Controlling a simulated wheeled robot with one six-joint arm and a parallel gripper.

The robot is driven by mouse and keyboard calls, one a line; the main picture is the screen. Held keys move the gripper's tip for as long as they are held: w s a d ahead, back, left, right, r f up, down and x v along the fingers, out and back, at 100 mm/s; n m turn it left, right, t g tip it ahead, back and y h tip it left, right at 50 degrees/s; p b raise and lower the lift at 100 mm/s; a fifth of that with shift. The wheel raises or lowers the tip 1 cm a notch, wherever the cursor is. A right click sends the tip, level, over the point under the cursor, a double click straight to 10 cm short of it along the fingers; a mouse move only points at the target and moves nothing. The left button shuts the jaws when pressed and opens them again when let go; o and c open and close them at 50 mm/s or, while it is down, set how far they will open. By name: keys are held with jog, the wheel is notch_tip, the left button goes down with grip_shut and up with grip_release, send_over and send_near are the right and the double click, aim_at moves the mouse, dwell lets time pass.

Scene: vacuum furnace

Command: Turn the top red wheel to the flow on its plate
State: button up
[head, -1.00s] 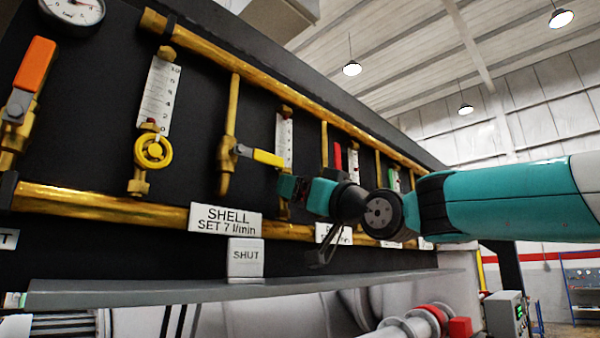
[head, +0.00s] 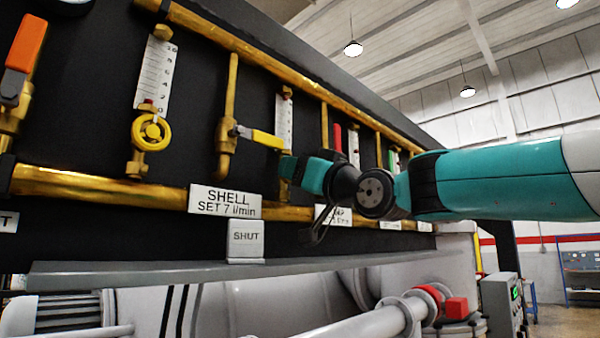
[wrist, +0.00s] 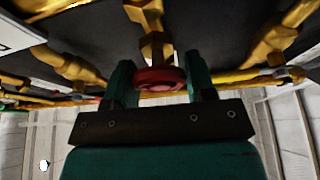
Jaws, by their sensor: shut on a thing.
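The red wheel (wrist: 160,79) sits on a brass valve stem (wrist: 152,45) in the wrist view, between the two green fingers of my gripper (wrist: 157,84). My gripper is shut on its rim. In the head view my gripper (head: 291,170) is at the panel, below a white flow scale (head: 284,122), and the red wheel is hidden there. The float position on this scale is too small to read. A white plate (head: 334,216) under the wrist is partly covered by my arm, and its number cannot be read.
A yellow wheel (head: 151,133) with its own scale and the SHELL plate (head: 225,202), "SET 7 l/min", are to the left. A yellow lever (head: 267,139) is close beside my gripper. A grey ledge (head: 150,271) runs below the brass pipe.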

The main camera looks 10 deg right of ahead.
jog(key=m+h+b, duration=0.1)
jog(key=m, duration=0.1)
jog(key=m+t+h+b, duration=0.1)
jog(key=m, duration=0.2)
jog(key=shift+f+h, duration=0.1)
jog(key=shift+h, duration=0.2)
jog(key=m+h, duration=0.1)
jog(key=m, duration=0.1)
jog(key=m+h+b, duration=0.1)
jog(key=m, duration=0.2)
jog(key=shift+t, duration=0.3)
jog(key=m+h+b, duration=0.1)
jog(key=m+h, duration=0.1)
jog(key=m, duration=0.2)
jog(key=shift+m, duration=0.4)
jog(key=m+g+h, duration=0.1)
jog(key=m, duration=0.3)
jog(key=shift+h, duration=0.3)
jog(key=m+g, duration=0.1)
jog(key=m, duration=0.1)
jog(key=m+g+p, duration=0.1)
jog(key=m, duration=0.2)
jog(key=shift+d+h, duration=0.1)
jog(key=shift+h, duration=0.2)
jog(key=shift+m+g+p, duration=0.35)
jog(key=shift+m+g, duration=0.85)
jog(key=shift+m, duration=0.9)
jog(key=shift+f, duration=0.1)
